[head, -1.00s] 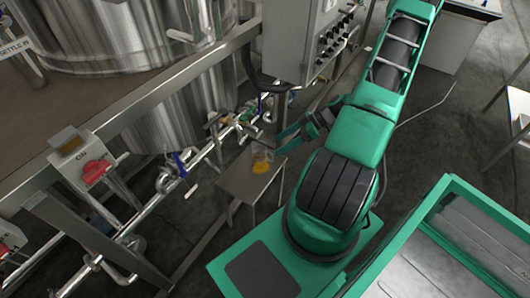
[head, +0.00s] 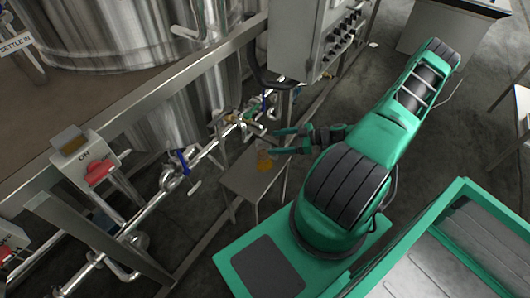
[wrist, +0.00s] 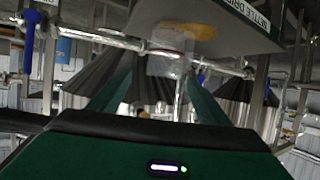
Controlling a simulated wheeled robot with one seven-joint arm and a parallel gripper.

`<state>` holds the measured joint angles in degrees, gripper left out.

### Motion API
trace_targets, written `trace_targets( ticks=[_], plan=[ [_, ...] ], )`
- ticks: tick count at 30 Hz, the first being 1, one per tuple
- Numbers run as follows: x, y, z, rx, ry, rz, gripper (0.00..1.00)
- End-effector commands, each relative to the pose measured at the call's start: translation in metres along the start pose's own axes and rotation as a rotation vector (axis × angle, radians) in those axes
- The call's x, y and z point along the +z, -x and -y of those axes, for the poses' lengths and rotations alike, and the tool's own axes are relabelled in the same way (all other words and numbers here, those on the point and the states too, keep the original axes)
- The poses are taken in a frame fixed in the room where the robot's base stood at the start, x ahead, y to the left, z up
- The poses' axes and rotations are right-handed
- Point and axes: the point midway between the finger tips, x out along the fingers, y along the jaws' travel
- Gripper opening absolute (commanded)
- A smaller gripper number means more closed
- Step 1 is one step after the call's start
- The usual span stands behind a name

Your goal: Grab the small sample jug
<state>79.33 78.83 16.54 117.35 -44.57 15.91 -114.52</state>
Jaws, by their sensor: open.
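The small sample jug (head: 264,160) is clear with orange-yellow liquid in its lower part. It stands on a small grey metal stand (head: 240,181) beside the pipework. My gripper (head: 273,142) is open, its two green fingers pointing left at the jug's upper part; the lower finger overlaps the jug in the head view. The wrist view appears upside down. There the jug (wrist: 170,58) shows between and beyond the two finger tips of my gripper (wrist: 160,76). I cannot tell whether either finger touches it.
A pipe run with valves (head: 183,160) passes close behind the stand. A grey control box (head: 305,38) hangs above and behind my gripper. A large steel tank (head: 110,30) stands at upper left. Bare floor (head: 420,160) lies to the right of my arm.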

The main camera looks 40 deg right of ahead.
Motion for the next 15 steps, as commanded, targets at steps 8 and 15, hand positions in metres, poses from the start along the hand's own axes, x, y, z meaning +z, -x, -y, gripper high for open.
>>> trace_targets(
  ticks=[8, 15],
  plan=[
    [-0.001, -0.024, 0.006, -0.003, -0.001, -0.002, 0.71],
    [-0.001, -0.053, 0.007, -0.002, 0.001, -0.001, 0.71]
  ],
)
